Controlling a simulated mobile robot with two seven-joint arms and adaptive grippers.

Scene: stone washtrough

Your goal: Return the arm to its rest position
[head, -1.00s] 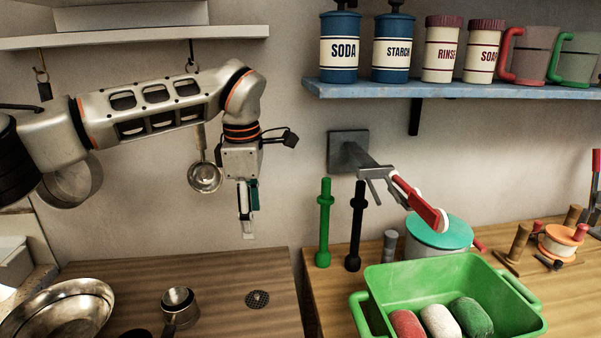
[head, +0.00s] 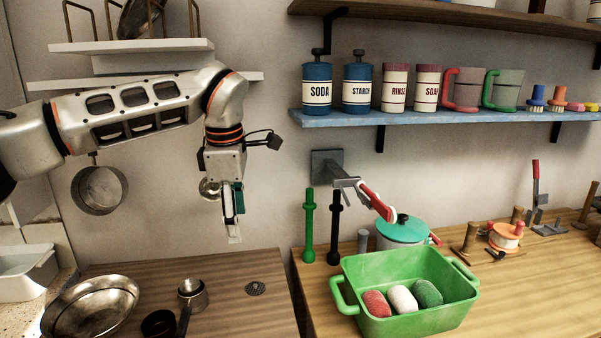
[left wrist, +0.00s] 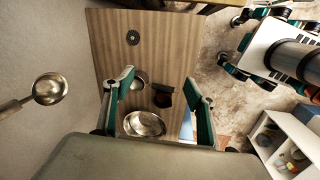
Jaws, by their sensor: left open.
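My left gripper (head: 233,220) hangs pointing down from the left arm in the head view. It is above the left wooden counter (head: 222,275) and in front of the wall. In the left wrist view the two green-sided fingers of the left gripper (left wrist: 160,92) stand wide apart with nothing held between them. Below them the wooden counter also shows in this view (left wrist: 165,50). My right gripper is not in view.
A metal bowl (head: 92,305) and small metal pots (head: 193,295) stand on the left counter. A ladle (left wrist: 50,88) hangs near the wall. A green tub (head: 400,270) with several coloured lumps stands on the right counter. A blue shelf (head: 430,116) holds canisters and mugs.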

